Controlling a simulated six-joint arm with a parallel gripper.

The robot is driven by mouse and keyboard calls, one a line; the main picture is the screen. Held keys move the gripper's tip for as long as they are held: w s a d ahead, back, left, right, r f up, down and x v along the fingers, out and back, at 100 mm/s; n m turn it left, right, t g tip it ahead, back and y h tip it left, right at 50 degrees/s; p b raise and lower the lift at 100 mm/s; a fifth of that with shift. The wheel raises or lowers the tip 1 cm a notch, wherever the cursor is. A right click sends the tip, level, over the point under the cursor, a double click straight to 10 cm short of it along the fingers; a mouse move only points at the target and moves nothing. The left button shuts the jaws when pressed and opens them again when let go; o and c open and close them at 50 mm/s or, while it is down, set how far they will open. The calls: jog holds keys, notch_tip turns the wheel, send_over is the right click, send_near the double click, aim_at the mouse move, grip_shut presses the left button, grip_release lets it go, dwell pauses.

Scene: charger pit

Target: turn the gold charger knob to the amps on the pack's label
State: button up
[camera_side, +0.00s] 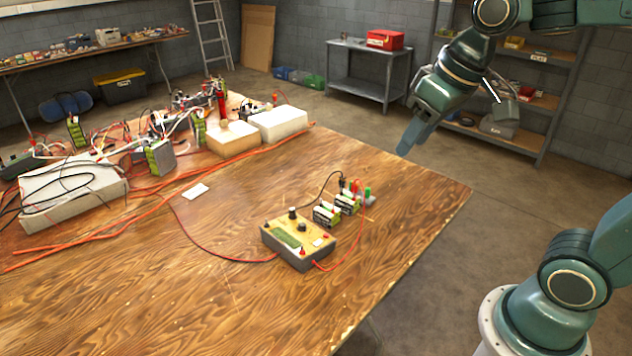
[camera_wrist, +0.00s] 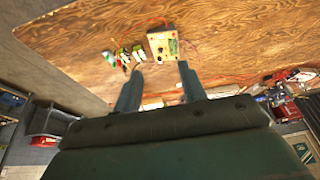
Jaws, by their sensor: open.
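The gold-topped charger box (camera_side: 284,257) stands on the wooden table. Dark knobs stand up from its top, one at the back corner (camera_side: 292,213) and one near the middle (camera_side: 302,228); I cannot read any dial marks. Two small green, white and black packs (camera_side: 326,214) sit just right of the charger; their labels are too small to read. The charger also shows in the wrist view (camera_wrist: 168,48), beyond the fingertips, with the packs (camera_wrist: 122,55) beside it. My gripper (camera_wrist: 160,70) is open and empty. In the side view it hangs high above the table's far right part (camera_side: 408,145), well apart from the charger.
Red and black leads run from the charger across the table. Red and green connectors (camera_side: 367,192) stand behind the packs. White blocks (camera_side: 283,123), several packs and tangled wires fill the table's far left. The front of the wooden table (camera_side: 200,310) is clear.

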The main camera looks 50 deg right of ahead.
jog(key=w+f+g, duration=0.1)
jog(key=w+f, duration=0.1)
jog(key=w, duration=0.7)
jog(key=g+y, duration=0.2)
jog(key=g, duration=0.1)
send_over(303, 224)
jog(key=d, duration=0.3)
jog(key=d+x, duration=0.2)
jog(key=x, duration=0.7)
jog(key=s+d+f+x, duration=0.1)
jog(key=d+x, duration=0.1)
jog(key=x, duration=0.8)
jog(key=shift+w+a+r+m, duration=0.15)
jog(key=shift+w+r+m, duration=0.05)
jog(key=shift+r+m, duration=0.1)
jog(key=shift+f, duration=0.1)
jog(key=x, duration=1.3)
jog(key=shift+s+f, duration=0.15)
jog(key=shift+f, duration=0.2)
jog(key=shift+c, duration=0.2)
grip_shut()
